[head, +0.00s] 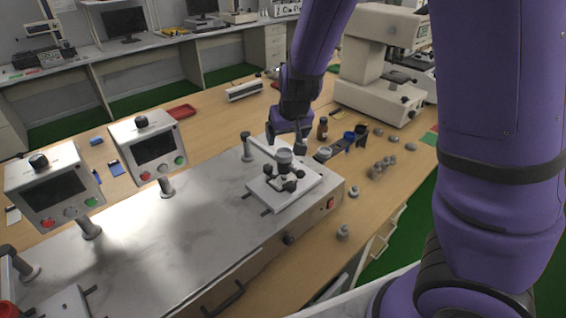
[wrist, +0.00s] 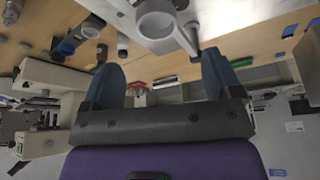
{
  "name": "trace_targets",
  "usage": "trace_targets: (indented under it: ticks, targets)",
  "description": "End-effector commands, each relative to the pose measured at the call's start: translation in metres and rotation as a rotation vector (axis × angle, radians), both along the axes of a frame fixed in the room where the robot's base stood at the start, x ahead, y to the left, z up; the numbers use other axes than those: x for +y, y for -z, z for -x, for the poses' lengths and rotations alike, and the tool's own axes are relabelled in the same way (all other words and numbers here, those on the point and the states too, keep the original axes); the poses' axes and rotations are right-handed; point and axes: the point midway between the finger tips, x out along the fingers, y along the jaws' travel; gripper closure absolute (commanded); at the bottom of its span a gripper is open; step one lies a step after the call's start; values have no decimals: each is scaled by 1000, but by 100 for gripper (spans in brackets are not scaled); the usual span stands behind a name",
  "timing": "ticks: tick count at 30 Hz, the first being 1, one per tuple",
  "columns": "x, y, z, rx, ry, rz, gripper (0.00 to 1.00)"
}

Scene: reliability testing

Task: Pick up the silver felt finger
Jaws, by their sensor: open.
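My gripper (head: 287,138) points down above the far side of a white plate fixture (head: 313,186) on the steel bench machine. In the wrist view my gripper (wrist: 162,60) has its two dark blue fingers spread, with nothing between them. A silver-grey cylinder (head: 284,157) stands on the fixture, just below and in front of the fingers. A silver cylinder also shows at the top of the wrist view (wrist: 156,22), beyond the fingertips and apart from them. I cannot tell for certain which silver piece is the felt finger. The fingers partly hide the fixture's back.
The steel machine top (head: 190,225) carries two tilted display boxes (head: 148,147). Small grey cylinders (head: 343,232) stand on the wooden table to the right, near a brown bottle (head: 322,128) and blue-and-black items (head: 355,138). A white microscope-like instrument (head: 375,80) stands behind them.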

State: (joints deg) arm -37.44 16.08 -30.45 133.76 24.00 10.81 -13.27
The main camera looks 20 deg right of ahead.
Motion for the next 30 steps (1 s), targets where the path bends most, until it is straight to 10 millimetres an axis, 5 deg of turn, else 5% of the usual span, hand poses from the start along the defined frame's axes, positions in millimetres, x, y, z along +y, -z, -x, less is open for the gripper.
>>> trace_targets:
  ticks: [30]
  targets:
    - [-4,66,-22,4,5,-2,16]
